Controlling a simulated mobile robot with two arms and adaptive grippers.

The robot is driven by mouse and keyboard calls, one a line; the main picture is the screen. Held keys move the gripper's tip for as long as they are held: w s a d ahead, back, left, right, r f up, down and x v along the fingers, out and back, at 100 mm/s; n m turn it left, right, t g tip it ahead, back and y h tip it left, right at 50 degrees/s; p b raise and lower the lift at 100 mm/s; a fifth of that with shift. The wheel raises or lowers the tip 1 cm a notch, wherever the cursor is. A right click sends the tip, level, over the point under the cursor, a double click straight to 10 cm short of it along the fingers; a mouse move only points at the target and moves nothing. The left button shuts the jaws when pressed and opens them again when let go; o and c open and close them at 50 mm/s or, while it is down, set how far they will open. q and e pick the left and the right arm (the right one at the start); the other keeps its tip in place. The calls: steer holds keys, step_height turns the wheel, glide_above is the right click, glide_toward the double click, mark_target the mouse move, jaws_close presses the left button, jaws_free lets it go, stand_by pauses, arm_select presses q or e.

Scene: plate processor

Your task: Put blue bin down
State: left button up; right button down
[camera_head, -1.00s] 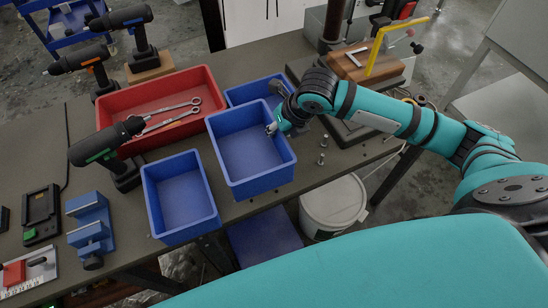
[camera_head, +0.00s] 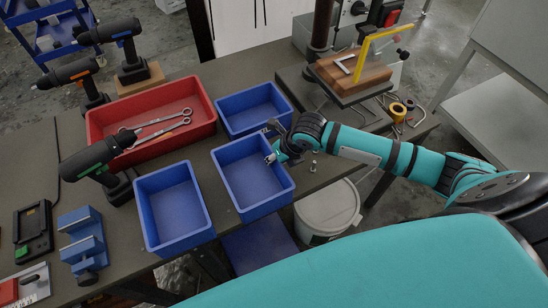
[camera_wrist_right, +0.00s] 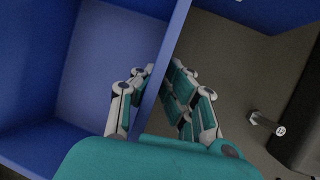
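The blue bin (camera_head: 244,164) is at the table's front edge, between another blue bin (camera_head: 167,216) on its left and a third blue bin (camera_head: 262,97) behind it. It looks level and at about the table's height; its underside is hidden, so contact is not certain. My right gripper (camera_head: 272,153) is at its right wall. In the right wrist view, the fingers of my right gripper (camera_wrist_right: 157,77) straddle that wall (camera_wrist_right: 160,92), one inside and one outside, closed on it. My left gripper is not in view.
A red bin (camera_head: 205,123) with wrenches lies behind left. Power drills stand at left. A small bolt (camera_head: 313,167) stands right of my gripper and also shows in the right wrist view (camera_wrist_right: 267,124). A wooden block (camera_head: 350,76) sits at back right. A white bucket (camera_head: 325,215) is below the edge.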

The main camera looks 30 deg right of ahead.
steer(key=c, duration=1.5)
jaws_free()
steer(key=v, duration=1.2)
steer(key=shift+r, duration=0.1)
steer(key=shift+o, duration=0.2)
